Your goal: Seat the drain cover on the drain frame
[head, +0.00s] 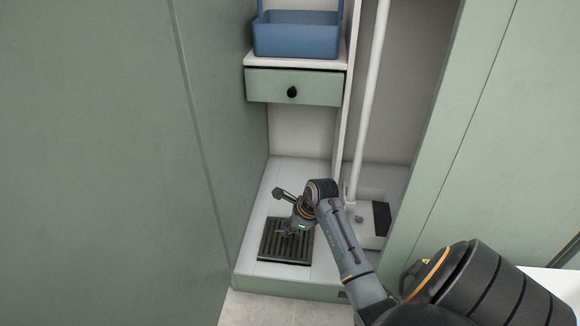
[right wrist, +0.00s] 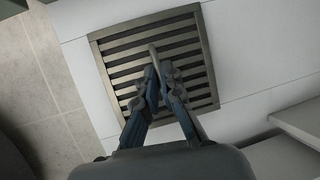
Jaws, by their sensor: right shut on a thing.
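The drain cover (head: 272,250) is a dark square grate with parallel slats, low on the white cabinet floor. In the right wrist view the drain cover (right wrist: 125,72) looks flat, with a brownish border around the slats. I cannot tell whether this border is the drain frame or the cover's own rim, nor whether any gap lies beneath. My right gripper (head: 290,231) is above the grate's middle, pointing down. In the right wrist view its fingers (right wrist: 157,75) are closed together on a thin upright grip of the cover. My left gripper is out of view.
A blue box (head: 297,38) stands on a shelf above a green drawer (head: 293,88). A white pipe (head: 369,100) rises to the right. A green cabinet wall (head: 215,150) closes the left side. White floor behind the grate (head: 290,175) is clear.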

